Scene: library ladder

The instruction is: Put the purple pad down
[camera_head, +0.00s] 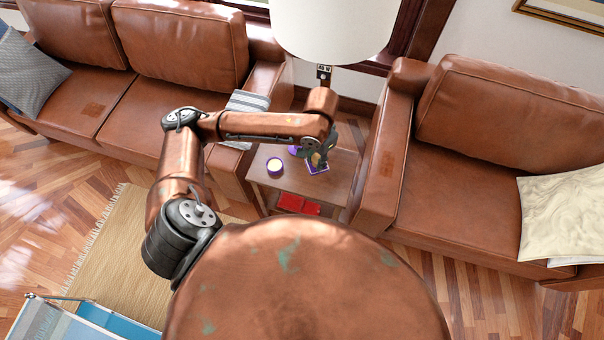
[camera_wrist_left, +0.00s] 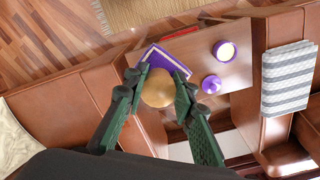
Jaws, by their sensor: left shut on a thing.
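The purple pad (camera_head: 317,168) is a flat square with a pale edge line. It shows over the small side table (camera_head: 264,179), near that table's right side. In the left wrist view, the purple pad (camera_wrist_left: 152,55) lies behind a round tan knob (camera_wrist_left: 157,88) that appears to belong to it. My left gripper (camera_head: 323,156) is shut on this knob, its dark green fingers on either side in the wrist view (camera_wrist_left: 160,80). The knob hides part of the pad. I cannot tell whether the pad touches the tabletop. My right gripper is not in view.
A purple candle (camera_head: 275,166) and another purple object (camera_wrist_left: 211,84) stand on the table, beside the pad. Red items (camera_head: 298,204) lie below the tabletop. Leather sofas (camera_head: 192,48) flank the table, and a white lampshade (camera_head: 335,28) hangs above.

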